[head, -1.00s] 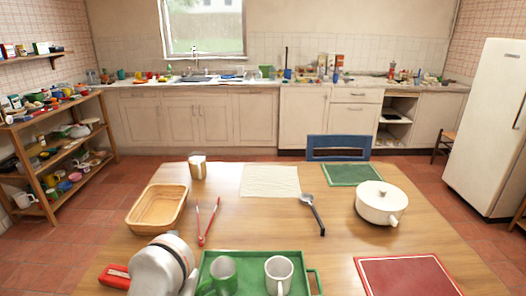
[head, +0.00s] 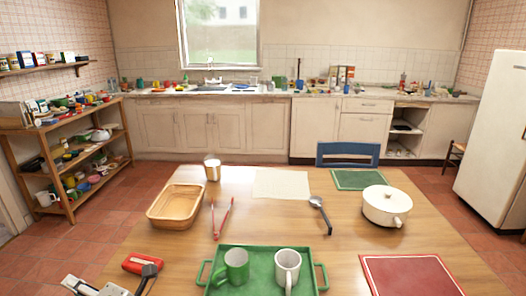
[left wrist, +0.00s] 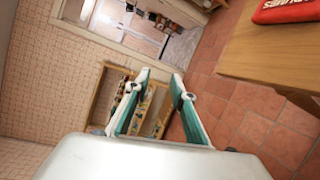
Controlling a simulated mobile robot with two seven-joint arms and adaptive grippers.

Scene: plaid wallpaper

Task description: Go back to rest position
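My left gripper (head: 130,283) is low at the left in the head view, at the front left edge of the table (head: 330,268). The left wrist view shows its two fingers (left wrist: 161,78) apart with nothing between them. They point past the table towards the floor and shelves. My right gripper is in neither view.
A red case (head: 146,264) lies near my left gripper. A green tray (head: 306,254) holds a green mug (head: 236,266) and a white mug (head: 288,268). Red tongs (head: 224,218), a basket (head: 175,206), a ladle (head: 320,212) and a white pot (head: 386,205) stand beyond.

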